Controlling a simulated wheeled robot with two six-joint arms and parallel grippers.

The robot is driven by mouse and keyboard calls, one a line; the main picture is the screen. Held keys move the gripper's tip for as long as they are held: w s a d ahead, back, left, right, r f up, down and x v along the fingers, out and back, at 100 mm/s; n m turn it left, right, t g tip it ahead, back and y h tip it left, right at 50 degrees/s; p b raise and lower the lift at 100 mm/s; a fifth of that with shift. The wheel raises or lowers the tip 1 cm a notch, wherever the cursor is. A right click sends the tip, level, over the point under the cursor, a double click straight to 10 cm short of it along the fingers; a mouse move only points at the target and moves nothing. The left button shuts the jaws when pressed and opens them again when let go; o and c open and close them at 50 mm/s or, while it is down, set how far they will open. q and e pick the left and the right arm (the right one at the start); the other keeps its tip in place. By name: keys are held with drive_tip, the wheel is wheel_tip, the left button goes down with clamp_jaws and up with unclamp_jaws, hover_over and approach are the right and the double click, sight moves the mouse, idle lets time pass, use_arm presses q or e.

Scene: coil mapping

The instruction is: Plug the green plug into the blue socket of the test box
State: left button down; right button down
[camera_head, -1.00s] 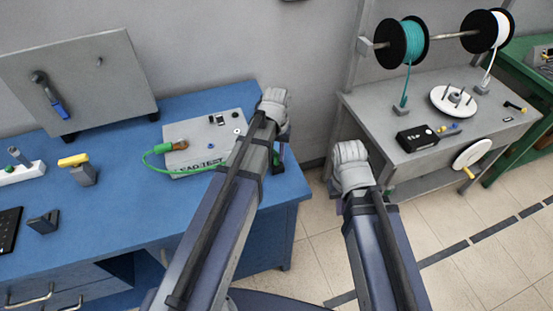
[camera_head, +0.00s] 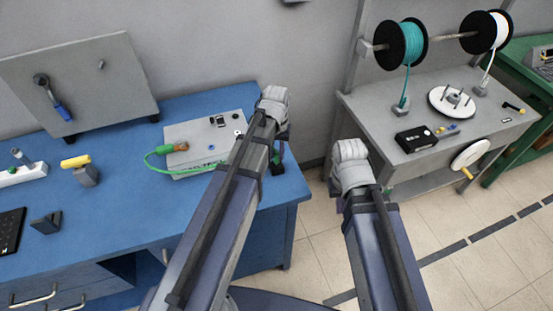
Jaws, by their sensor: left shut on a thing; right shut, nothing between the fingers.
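The grey test box (camera_head: 206,127) stands on the blue bench, left of my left arm. A green plug (camera_head: 163,150) sits at an orange-brown socket (camera_head: 181,146) on the box's left part. Its green cable (camera_head: 150,166) loops along the box's front and passes behind my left arm. A small blue socket (camera_head: 211,148) shows on the box top. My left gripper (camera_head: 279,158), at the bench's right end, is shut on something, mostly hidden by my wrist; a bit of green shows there. My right gripper (camera_head: 334,188) is shut and empty over the floor gap, mostly hidden by its wrist.
A grey panel with a blue-handled tool (camera_head: 55,107), a yellow-handled tool in a stand (camera_head: 82,170) and a white power strip (camera_head: 22,174) are on the left. A grey spool bench (camera_head: 445,150) stands right. Bare bench top lies in front of the box.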

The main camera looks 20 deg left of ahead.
use_arm(q)
drive_tip(key=shift+r+p, duration=0.55)
drive_tip(key=shift+r, duration=0.1)
use_arm(e)
drive_tip(key=shift+r, duration=0.65)
